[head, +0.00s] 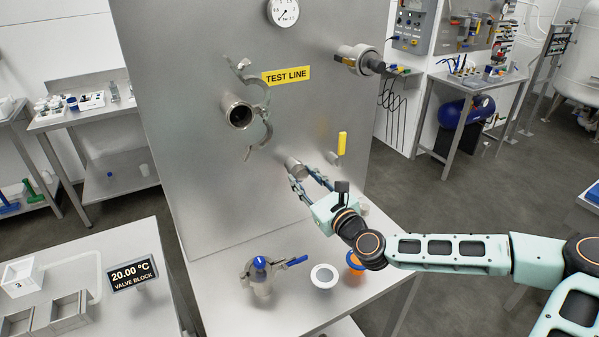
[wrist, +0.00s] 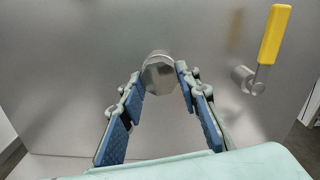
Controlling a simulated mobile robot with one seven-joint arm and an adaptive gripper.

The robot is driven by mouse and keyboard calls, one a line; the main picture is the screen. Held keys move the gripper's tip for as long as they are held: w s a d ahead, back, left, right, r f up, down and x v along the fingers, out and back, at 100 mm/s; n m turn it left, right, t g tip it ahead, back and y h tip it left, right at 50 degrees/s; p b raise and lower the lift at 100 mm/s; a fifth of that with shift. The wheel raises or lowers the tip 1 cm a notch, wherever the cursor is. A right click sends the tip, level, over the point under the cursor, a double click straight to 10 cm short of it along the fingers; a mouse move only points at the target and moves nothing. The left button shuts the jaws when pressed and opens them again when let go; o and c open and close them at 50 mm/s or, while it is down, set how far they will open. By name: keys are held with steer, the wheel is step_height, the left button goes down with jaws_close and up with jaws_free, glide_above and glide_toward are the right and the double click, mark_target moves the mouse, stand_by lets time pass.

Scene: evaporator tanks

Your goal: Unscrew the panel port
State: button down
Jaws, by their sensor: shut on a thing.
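The panel port carries a round metal cap (head: 294,168) on the lower right of the steel panel (head: 200,150). In the wrist view the cap (wrist: 160,77) shows faceted sides and sits at the middle, in front of the panel. My gripper (head: 304,177) reaches it from the right and front. In the wrist view its blue-padded fingers (wrist: 160,85) stand on both sides of the cap, with the fingertips against its sides. The gripper is shut on the cap. The port behind the cap is hidden.
A yellow-handled valve (head: 342,146) sticks out just right of the cap. An open pipe with a loose clamp (head: 238,112) is up left. Below, the bench (head: 215,290) holds a valve with a blue handle (head: 262,275), a white ring (head: 324,276) and an orange part (head: 355,262).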

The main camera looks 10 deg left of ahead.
steer(key=n+b, duration=0.1)
steer(key=n, duration=0.2)
steer(key=shift+f, duration=0.1)
steer(key=shift+n, duration=1.1)
steer(key=n+b, duration=0.1)
steer(key=n, duration=0.1)
steer(key=shift+d+n+b, duration=0.1)
steer(key=shift+n+b, duration=0.2)
steer(key=shift+n, duration=0.1)
steer(key=shift+r+n, duration=0.2)
steer(key=shift+n, duration=0.9)
steer(key=n+b, duration=0.2)
steer(key=n, duration=0.1)
steer(key=shift+f, duration=0.1)
steer(key=shift+n, duration=1.1)
